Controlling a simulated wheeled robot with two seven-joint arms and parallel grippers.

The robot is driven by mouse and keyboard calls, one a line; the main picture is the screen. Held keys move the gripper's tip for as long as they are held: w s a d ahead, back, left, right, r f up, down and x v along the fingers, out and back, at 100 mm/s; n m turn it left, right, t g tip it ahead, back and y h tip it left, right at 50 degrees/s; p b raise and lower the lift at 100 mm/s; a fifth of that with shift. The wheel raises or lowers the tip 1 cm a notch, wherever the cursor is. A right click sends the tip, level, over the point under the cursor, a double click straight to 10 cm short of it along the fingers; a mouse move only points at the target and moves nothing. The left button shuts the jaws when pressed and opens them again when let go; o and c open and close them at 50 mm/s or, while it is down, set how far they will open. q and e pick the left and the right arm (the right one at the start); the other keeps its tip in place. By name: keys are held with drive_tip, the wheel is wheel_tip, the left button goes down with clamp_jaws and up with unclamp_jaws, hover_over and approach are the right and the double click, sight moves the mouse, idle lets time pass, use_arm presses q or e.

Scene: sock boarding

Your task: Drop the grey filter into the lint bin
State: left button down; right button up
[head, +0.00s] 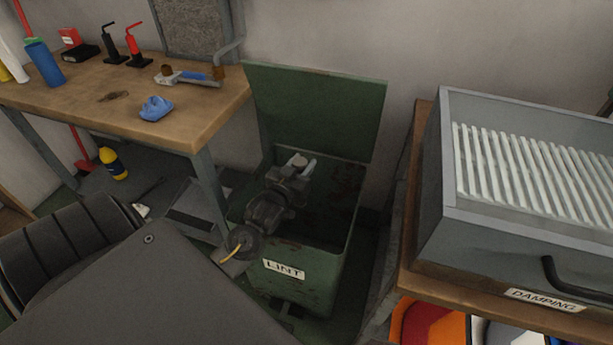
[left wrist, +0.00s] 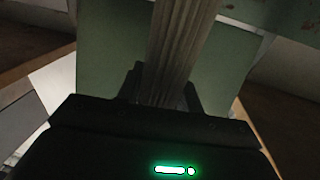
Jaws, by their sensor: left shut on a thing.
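The lint bin (head: 325,282) is a green metal box with a "LINT" label on its front and its lid standing open at the back. My left arm reaches in over the bin's left side, and my left gripper (head: 299,166) is above its open mouth. In the left wrist view, my left gripper (left wrist: 165,95) is shut on the grey filter (left wrist: 182,45), a pleated strip between the fingers. In the head view only a small pale piece shows at the fingertips. Green surfaces, apparently the bin, lie beyond the filter in the wrist view. My right gripper is not in view.
A wooden workbench (head: 110,110) with a blue cloth (head: 156,107), a blue bottle (head: 44,64) and small tools stands to the left. A grey box with white slats (head: 530,175) stands on a wooden stand labelled "DAMPING" to the right. The bin's inside looks dark and roomy.

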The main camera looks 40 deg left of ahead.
sight(302, 159)
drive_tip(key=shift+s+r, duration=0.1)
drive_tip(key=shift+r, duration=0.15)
use_arm(q)
drive_tip(key=c, duration=0.9)
unclamp_jaws()
drive_tip(key=shift+o, duration=0.2)
drive_tip(key=shift+r, duration=0.1)
drive_tip(key=r, duration=0.2)
drive_tip(key=r+p, duration=0.1)
drive_tip(key=shift+s+d+r, duration=0.15)
drive_tip(key=shift+s+r, duration=0.05)
drive_tip(key=shift+r, duration=0.2)
drive_tip(key=s+d+r+p, duration=0.4)
drive_tip(key=s+d+r, duration=0.4)
drive_tip(key=s, duration=0.3)
drive_tip(key=shift+r, duration=0.45)
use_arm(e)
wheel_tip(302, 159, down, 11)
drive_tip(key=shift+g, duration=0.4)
